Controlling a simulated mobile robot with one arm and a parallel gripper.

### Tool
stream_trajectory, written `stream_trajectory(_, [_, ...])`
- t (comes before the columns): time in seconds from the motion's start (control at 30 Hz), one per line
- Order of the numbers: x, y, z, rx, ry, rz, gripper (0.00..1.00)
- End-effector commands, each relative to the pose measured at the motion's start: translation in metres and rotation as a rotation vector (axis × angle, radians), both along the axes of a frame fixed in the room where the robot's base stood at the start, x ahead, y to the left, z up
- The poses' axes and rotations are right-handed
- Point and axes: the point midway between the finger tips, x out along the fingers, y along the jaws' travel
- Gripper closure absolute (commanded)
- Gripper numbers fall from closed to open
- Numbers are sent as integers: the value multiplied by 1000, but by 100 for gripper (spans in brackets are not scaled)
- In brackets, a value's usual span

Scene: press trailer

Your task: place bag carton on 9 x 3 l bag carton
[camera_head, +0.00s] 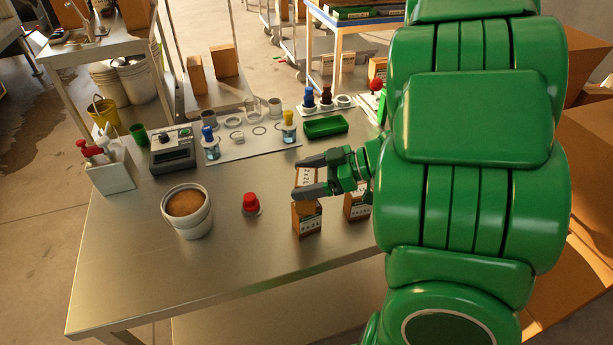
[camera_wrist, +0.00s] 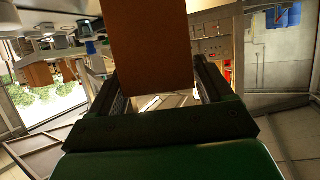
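My gripper (camera_head: 299,176) reaches in from the right over the steel table, with its two dark fingers on either side of a small brown carton with a white printed label (camera_head: 309,180). In the wrist view, this carton (camera_wrist: 155,45) stands between the fingertips, which appear to touch its sides. Directly below it in the head view is another brown carton with a white label (camera_head: 306,222), upright on the table. I cannot tell whether the two cartons touch. A third similar carton (camera_head: 355,205) stands just to the right, partly hidden by my arm.
A red button (camera_head: 250,203) and a white bucket of brown contents (camera_head: 187,209) stand left of the cartons. Behind are a green tray (camera_head: 325,126), a white board with bottles (camera_head: 245,142) and a grey device (camera_head: 172,151). The table's front is clear.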

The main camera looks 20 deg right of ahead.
Motion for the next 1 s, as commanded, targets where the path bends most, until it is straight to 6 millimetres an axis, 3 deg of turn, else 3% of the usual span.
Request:
stream_trajectory(0.1, [0, 0, 0, 0, 0, 0, 5])
stream_trajectory(0.47, [0, 0, 3, -1, 0, 0, 5])
stream_trajectory(1.0, [-17, -42, 21, -3, 1, -2, 5])
